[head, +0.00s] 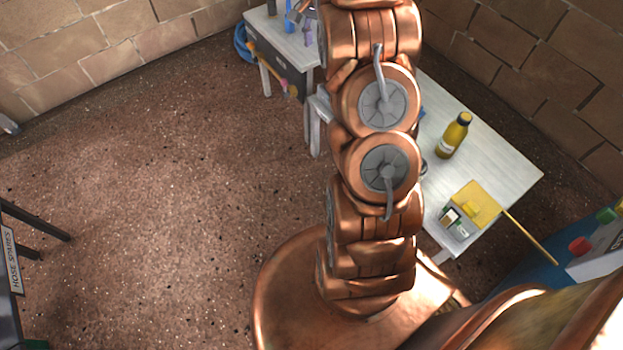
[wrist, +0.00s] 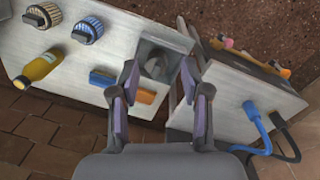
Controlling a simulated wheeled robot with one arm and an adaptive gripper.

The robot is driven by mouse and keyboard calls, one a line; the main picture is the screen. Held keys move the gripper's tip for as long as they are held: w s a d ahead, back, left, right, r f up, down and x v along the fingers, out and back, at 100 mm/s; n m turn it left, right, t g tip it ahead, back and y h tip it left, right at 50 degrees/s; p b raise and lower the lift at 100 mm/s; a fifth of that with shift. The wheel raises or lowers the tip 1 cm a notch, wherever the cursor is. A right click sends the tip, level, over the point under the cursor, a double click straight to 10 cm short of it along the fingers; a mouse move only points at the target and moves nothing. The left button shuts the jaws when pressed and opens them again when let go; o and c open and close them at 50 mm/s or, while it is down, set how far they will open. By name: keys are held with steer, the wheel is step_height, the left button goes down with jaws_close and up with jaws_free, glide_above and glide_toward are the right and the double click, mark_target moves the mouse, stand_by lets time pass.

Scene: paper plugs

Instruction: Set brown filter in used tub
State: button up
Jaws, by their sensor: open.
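In the wrist view, a round ribbed piece with tan-brown stripes (wrist: 42,16) sits on the pale table at the upper left; it may be the brown filter. A similar blue-striped piece (wrist: 87,30) is beside it. My gripper (wrist: 160,72) is open, with nothing seen held between its fingers. A grey square tub-like container (wrist: 156,62) is beyond and between the fingertips, partly hidden by them. I cannot tell whether it is the used tub, as no label is readable. In the head view my arm hides much of the tables.
A yellow bottle (head: 454,136) stands on the pale table (head: 500,165), with a yellow flat piece (head: 478,202) near its front corner. In the wrist view, a blue block (wrist: 103,78) and an orange block (wrist: 145,96) lie near the left finger. A second table (wrist: 228,110) has a blue hooked piece (wrist: 256,122).

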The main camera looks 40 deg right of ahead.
steer(key=s+a+r+n+g, duration=0.1)
steer(key=s+a+r+n, duration=0.25)
steer(key=s+a, duration=0.55)
steer(key=s+a+r+n, duration=0.35)
steer(key=s+a, duration=0.35)
steer(key=a, duration=0.4)
steer(key=s+a+f+n, duration=0.1)
steer(key=s+a+n, duration=0.2)
steer(key=s, duration=0.6)
steer(key=s+a+f+n, duration=0.1)
steer(key=s+a+n, duration=0.2)
steer(key=s, duration=0.7)
steer(key=shift+s+a+n+g, duration=0.3)
steer(key=shift+a+g, duration=0.1)
steer(key=shift+a, duration=0.8)
steer(key=s+p+v, duration=0.2)
steer(key=p+v, duration=0.8)
steer(key=s+r+p+v, duration=0.1)
steer(key=s+p+v, duration=0.1)
steer(key=p+v, duration=0.8)
steer(key=shift+s+a+r+t, duration=0.2)
steer(key=shift+s+r+t, duration=0.2)
steer(key=shift+s+r, duration=0.1)
steer(key=shift+f, duration=0.15)
